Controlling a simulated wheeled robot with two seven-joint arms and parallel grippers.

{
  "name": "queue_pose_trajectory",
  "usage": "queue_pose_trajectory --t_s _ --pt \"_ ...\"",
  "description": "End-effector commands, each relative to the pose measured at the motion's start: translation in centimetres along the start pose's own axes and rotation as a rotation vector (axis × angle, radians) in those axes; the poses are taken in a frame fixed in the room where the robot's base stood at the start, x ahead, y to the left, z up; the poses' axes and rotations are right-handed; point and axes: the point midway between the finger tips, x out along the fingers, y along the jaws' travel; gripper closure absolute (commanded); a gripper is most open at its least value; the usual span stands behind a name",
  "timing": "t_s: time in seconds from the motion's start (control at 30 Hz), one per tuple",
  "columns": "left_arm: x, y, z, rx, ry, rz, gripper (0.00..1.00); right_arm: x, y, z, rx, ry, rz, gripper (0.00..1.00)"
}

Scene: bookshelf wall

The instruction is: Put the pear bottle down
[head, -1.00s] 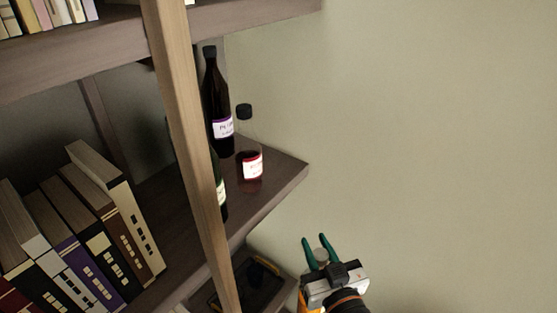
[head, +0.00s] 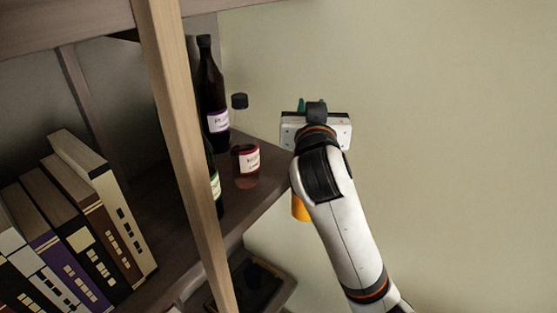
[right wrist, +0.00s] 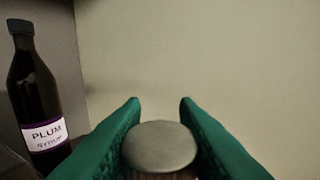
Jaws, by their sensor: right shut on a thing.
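My right gripper (head: 313,103) is beyond the right end of the bottle shelf (head: 262,192), raised to about bottle height. In the right wrist view its green fingers (right wrist: 160,101) are shut around a round grey cap (right wrist: 160,147). I take this to be the pear bottle; its orange lower part (head: 300,209) shows below my right wrist, beside the shelf's edge and apart from the wall of bottles. Its label and most of its body are hidden by my arm. My left gripper is not in view.
A wooden post (head: 183,150) is in front. Books (head: 85,215) are left.

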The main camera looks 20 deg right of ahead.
Motion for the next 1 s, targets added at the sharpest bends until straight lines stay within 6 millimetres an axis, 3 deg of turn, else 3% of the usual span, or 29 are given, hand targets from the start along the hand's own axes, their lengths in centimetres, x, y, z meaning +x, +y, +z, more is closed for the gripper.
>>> queue_pose_trajectory --t_s 0.03,0.2,0.4,0.53,0.77,1.0 --pt "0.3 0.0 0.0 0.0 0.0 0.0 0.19 0.1 -0.5 1.8 0.002 -0.017 -0.031 1.0" --pt "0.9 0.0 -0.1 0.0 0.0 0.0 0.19 -0.3 -2.4 6.3 0.001 -0.016 -0.147 1.0" --pt "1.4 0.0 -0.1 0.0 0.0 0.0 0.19 -1.4 -4.5 10.1 0.001 -0.011 -0.258 1.0" --pt "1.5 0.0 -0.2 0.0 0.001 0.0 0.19 -2.0 -5.2 11.4 0.0 -0.008 -0.297 1.0" --pt "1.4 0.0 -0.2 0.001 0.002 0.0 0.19 -2.2 -5.5 12.0 -0.002 -0.003 -0.316 1.0" --pt "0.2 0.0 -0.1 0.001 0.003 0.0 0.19 0.1 -3.6 12.2 -0.005 0.0 -0.317 1.0"
